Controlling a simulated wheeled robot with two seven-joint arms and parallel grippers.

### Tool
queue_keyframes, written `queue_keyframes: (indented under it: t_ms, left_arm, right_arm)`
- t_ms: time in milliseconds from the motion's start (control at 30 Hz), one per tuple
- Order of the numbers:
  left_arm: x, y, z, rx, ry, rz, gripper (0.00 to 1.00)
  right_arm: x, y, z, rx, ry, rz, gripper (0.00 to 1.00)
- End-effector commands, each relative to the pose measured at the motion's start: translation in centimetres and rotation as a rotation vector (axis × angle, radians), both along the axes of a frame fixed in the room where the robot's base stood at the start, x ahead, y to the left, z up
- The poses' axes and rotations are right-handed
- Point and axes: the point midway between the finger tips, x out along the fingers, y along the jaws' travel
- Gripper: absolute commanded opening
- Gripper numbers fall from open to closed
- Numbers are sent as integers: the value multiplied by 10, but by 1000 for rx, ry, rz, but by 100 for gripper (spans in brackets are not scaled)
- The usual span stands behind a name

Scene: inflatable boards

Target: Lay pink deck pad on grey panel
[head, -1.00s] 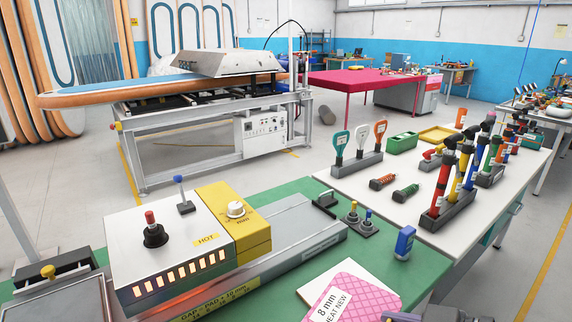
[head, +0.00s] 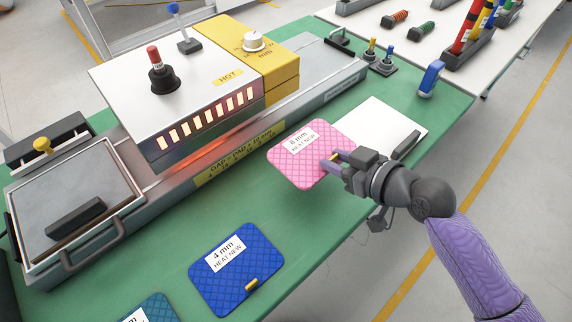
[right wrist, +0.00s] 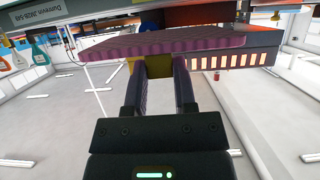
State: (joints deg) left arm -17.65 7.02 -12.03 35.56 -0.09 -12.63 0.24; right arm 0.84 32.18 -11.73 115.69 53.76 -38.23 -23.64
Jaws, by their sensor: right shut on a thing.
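The pink deck pad (head: 303,160), quilted with an "8 mm HEAT NEW" label, is roughly level in front of the heater. My right gripper (head: 335,160) is shut on the yellow tab at its right edge. In the right wrist view the pad (right wrist: 160,45) shows nearly edge-on beyond the fingers (right wrist: 165,75), seemingly clear of the table. A flat grey panel (head: 85,175) with a dark bar handle lies in the metal tray at the left, apart from the pad. My left gripper is not in view.
The heater (head: 190,95), marked HOT, has glowing bars and a red glow beneath. A blue 4 mm pad (head: 237,270) and a teal pad (head: 152,310) lie on the green table (head: 150,265). A white sheet (head: 385,122) lies behind my right gripper.

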Motion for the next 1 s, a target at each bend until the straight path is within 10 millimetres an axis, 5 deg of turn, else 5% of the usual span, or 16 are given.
queue_keyframes:
  t_ms: [33,367,767,800,933,1000]
  left_arm:
    - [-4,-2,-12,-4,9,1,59]
    - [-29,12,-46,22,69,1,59]
    - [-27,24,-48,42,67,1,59]
    - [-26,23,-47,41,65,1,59]
    - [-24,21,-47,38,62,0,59]
    - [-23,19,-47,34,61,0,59]
  right_arm:
    - [0,0,-20,2,8,-1,0]
    - [-1,0,-88,1,7,-1,0]
    - [-1,0,-93,-1,3,1,0]
    - [-1,0,-92,0,2,1,40]
    - [-1,0,-91,0,2,1,67]
    - [-1,0,-91,0,2,1,69]
